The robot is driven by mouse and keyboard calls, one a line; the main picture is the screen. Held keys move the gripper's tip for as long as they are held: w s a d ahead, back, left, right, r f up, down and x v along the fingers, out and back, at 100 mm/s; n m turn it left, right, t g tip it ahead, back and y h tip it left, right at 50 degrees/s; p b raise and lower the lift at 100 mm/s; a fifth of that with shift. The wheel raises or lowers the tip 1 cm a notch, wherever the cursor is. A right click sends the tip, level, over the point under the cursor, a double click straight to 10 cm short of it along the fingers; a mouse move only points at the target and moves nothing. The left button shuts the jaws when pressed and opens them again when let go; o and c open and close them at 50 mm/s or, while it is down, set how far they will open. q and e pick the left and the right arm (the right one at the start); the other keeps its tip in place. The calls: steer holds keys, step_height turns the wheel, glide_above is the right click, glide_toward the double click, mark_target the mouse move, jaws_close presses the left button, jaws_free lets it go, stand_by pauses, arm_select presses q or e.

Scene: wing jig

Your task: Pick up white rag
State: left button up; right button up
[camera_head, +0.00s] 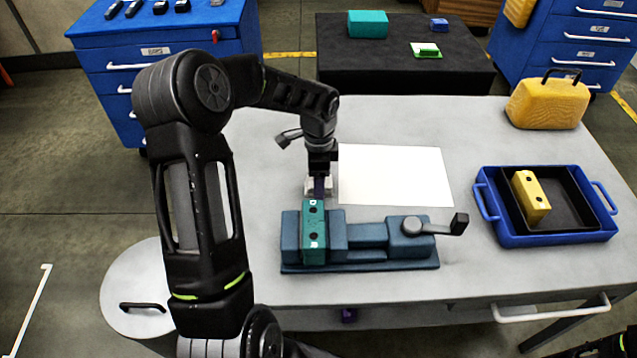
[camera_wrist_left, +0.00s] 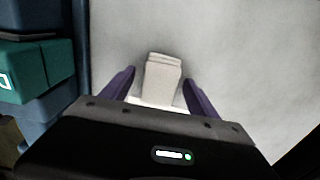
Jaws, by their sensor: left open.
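The white rag (camera_wrist_left: 163,78) is a small folded stack on the grey table, seen in the left wrist view between my left gripper's two purple fingers. In the head view a little of the rag (camera_head: 308,186) shows beside the fingers, mostly hidden by them. My left gripper (camera_head: 319,188) is open and points down at the rag, just behind the vise. A gap shows between each finger and the rag in the wrist view. My right gripper is not in view.
The blue vise (camera_head: 365,240) holding a teal block (camera_head: 313,232) stands just in front of the gripper. A white sheet (camera_head: 395,175) lies to the right. A blue tray (camera_head: 545,240) with a yellow block (camera_head: 531,197) and a yellow case (camera_head: 547,103) are further right.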

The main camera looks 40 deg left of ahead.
arm_select(q)
steer(key=shift+f, duration=0.15)
steer(key=shift+c, duration=0.2)
stand_by(0.3)
steer(key=c, duration=1.4)
step_height(320, 180, up, 10)
steer(key=shift+r+b, duration=0.1)
steer(key=shift+b, duration=0.5)
